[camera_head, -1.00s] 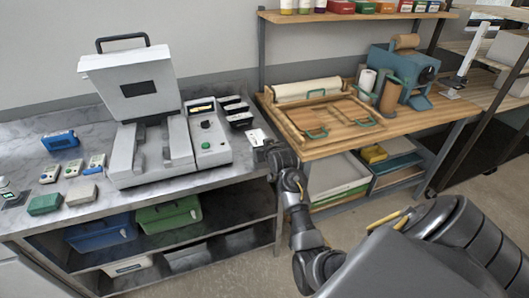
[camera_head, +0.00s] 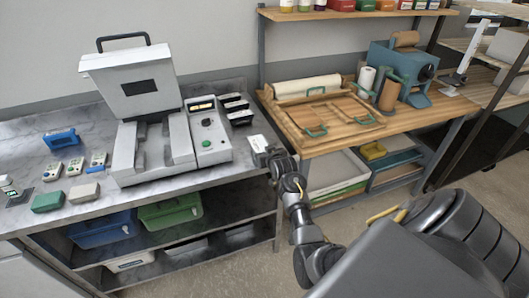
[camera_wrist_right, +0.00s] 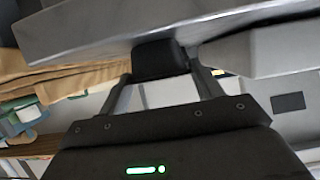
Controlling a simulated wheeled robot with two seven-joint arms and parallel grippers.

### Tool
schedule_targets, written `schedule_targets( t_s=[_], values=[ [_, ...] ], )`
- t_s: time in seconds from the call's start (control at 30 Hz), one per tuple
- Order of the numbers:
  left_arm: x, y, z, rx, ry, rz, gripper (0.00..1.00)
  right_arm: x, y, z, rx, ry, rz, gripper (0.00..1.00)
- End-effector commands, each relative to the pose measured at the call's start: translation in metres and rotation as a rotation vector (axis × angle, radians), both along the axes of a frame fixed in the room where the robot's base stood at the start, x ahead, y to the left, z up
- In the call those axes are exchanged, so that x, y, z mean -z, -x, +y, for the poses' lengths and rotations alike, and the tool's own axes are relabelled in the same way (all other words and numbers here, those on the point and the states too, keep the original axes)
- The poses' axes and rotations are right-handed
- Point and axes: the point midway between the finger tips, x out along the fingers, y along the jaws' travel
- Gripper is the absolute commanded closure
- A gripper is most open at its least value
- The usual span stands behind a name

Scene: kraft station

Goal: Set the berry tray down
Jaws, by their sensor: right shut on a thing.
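My right gripper (camera_head: 268,156) is at the front right corner of the marble counter, beside a small white card (camera_head: 258,143). In the right wrist view its two fingers (camera_wrist_right: 162,82) are shut on a dark, box-shaped thing (camera_wrist_right: 160,59), which I take for the berry tray. No berries show, and in the head view it is hard to tell from the dark gripper. I cannot tell whether it touches the counter. Several small black trays (camera_head: 240,117) stand in a row further back on the counter. My left gripper is not in view.
The marble counter (camera_head: 225,177) holds a grey press machine (camera_head: 125,85) with a button panel (camera_head: 208,135), left of my gripper. A wooden bench (camera_head: 350,135) with framed boards and rolls stands to the right. Bins (camera_head: 170,212) sit under the counter.

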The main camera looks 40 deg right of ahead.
Motion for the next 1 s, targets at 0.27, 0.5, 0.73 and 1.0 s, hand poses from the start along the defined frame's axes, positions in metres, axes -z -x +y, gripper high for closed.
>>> schedule_targets(
  t_s=[0.27, 0.5, 0.73, 1.0],
  values=[
    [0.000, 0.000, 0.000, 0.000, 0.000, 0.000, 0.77, 0.001, 0.000, 0.000, 0.000, 0.000, 0.001, 0.13],
    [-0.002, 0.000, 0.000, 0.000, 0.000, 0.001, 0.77, -0.003, 0.000, 0.000, 0.000, 0.000, -0.001, 0.13],
    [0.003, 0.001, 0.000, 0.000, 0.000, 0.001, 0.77, -0.010, 0.024, 0.008, 0.000, 0.001, 0.000, 0.13],
    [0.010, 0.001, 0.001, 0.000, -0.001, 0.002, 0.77, -0.032, 0.071, 0.024, 0.001, 0.002, -0.001, 0.13]
  ],
)
